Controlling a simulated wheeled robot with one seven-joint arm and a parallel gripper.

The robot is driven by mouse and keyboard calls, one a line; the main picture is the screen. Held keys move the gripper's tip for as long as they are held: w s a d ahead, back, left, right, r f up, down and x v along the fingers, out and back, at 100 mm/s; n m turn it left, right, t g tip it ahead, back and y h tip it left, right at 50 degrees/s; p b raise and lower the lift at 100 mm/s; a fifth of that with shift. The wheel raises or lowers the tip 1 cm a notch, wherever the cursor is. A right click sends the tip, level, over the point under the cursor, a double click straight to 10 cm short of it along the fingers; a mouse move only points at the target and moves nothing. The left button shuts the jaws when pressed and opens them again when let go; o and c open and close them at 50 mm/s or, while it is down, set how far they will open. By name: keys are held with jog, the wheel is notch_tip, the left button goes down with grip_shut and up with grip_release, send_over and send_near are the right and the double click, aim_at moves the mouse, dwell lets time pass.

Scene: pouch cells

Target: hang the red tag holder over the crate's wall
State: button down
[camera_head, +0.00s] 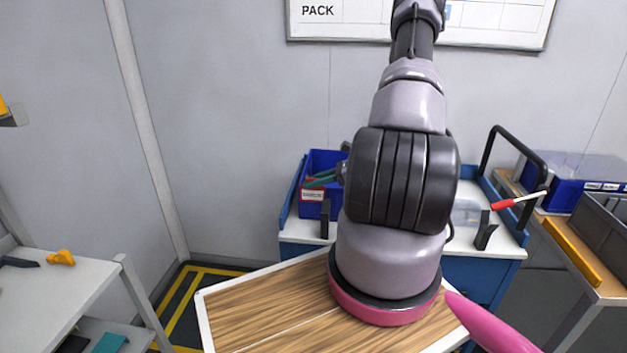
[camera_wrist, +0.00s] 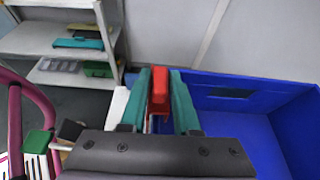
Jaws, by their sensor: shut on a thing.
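The blue crate (camera_head: 338,162) stands on the bench behind my arm in the head view. In the wrist view the crate (camera_wrist: 262,140) fills the right side, its inside open to view. The red tag holder (camera_wrist: 159,88) is between the teal fingers of my gripper (camera_wrist: 160,80), which is shut on it. In the head view the holder (camera_head: 312,182) shows a white card at the crate's near wall, beside my gripper's fingertips (camera_head: 316,181). The holder is at the wall's top edge; I cannot tell whether it straddles the wall or rests on it.
A red-handled tool (camera_head: 505,203) and black stands are on the bench to the right. A grey bin (camera_head: 604,222) is at the far right. A shelf (camera_wrist: 50,40) with teal and green items is at the wrist view's upper left.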

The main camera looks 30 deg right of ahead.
jog(key=c, duration=0.6)
grip_release()
jog(key=shift+o, duration=0.2)
jog(key=v, duration=1)
jog(key=shift+s+d+r, duration=0.1)
jog(key=shift+s+d, duration=0.15)
jog(key=shift+s, duration=0.05)
